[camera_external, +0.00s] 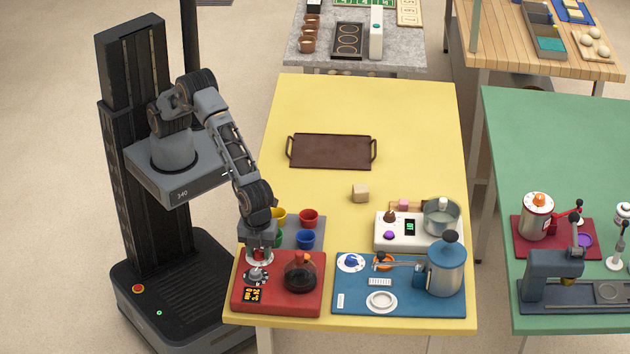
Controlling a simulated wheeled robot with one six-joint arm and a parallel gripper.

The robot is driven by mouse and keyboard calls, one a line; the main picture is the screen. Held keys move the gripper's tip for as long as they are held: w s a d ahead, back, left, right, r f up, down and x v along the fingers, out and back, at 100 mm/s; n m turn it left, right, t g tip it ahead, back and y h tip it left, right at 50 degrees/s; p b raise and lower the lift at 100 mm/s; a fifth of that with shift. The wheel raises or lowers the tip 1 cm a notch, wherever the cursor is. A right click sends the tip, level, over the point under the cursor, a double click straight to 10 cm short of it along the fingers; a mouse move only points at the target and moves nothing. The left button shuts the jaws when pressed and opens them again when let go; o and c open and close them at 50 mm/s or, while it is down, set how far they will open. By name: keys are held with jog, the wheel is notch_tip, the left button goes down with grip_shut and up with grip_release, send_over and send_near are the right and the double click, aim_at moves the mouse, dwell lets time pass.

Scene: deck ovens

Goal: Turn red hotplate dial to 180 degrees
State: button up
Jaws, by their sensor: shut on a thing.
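The red hotplate (308,306) sits at the front left corner of the yellow table. Its red dial (259,254), on a white disc, is at the back left of its top. My gripper (259,250) points down over this dial and is shut on it; the fingers partly hide the knob, and its angle cannot be read. In front of the dial is a grey and black round part (256,276). A small display (254,295) shows orange digits too small to read. A dark round flask (300,278) with an orange top stands on the hotplate's right side.
A grey tray (290,224) with several coloured cups lies behind the hotplate. A blue station (400,302) with a blue-lidded metal pot (446,268) stands to the right, a white device (388,232) behind it. A brown tray (331,151) lies farther back. The table's middle is mostly clear.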

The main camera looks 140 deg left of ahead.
aim_at(260, 252)
jog(key=o, duration=0.9)
jog(key=shift+r, duration=0.1)
notch_tip(260, 252, up, 14)
jog(key=shift+b, duration=0.3)
dwell(0.3)
jog(key=s+a+n+t, duration=0.1)
jog(key=s+a+n, duration=0.1)
jog(key=s, duration=0.7)
jog(key=s+a+n+t, duration=0.1)
jog(key=s+n, duration=0.3)
jog(key=s, duration=0.6)
jog(key=s+a+r+n+t, duration=0.1)
jog(key=s+a+n, duration=0.2)
jog(key=s, duration=0.7)
jog(key=shift+a+n+t, duration=0.2)
jog(key=shift+n+t, duration=0.2)
jog(key=shift+n, duration=0.2)
